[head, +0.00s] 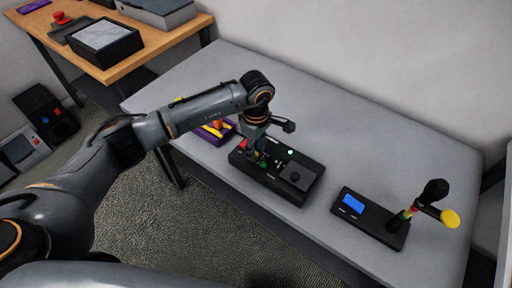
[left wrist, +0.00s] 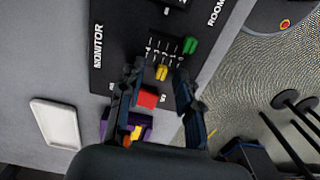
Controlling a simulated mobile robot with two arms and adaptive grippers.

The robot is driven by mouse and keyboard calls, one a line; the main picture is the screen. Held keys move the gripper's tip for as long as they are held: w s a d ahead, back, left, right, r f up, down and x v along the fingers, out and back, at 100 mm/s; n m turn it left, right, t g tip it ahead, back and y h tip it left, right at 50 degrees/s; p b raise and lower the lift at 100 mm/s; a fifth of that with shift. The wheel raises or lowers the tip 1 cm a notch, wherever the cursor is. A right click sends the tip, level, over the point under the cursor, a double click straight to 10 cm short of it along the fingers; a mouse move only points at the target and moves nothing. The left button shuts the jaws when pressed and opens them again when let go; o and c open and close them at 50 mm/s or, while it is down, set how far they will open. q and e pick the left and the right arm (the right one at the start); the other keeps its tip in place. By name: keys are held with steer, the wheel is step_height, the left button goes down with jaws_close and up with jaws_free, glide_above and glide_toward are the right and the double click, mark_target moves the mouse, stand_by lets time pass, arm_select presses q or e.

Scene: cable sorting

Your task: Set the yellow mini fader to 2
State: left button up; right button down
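The yellow mini fader (left wrist: 162,72) sits on the black control box (left wrist: 125,40), at the end of a slot nearest the red cap (left wrist: 148,98). A green fader (left wrist: 190,46) is beside it. Small scale marks by the slots are too small to read surely. In the head view, the box (head: 310,184) lies on the grey table and my arm partly covers it. My left gripper (left wrist: 158,80) is open, with its fingers apart on either side of the yellow fader; contact cannot be told. It points down over the box in the head view (head: 254,158). My right gripper is not in view.
A black device with a blue screen (head: 353,203) and upright colored lever (head: 409,214) stands at right. A purple and yellow object (head: 210,134) lies left of the box. A white tray (left wrist: 52,122) shows in the wrist view. Grey table (head: 360,150) is clear behind.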

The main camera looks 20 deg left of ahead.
arm_select(q)
step_height(320, 180, up, 12)
stand_by(0.4)
steer(key=shift+f, duration=0.1)
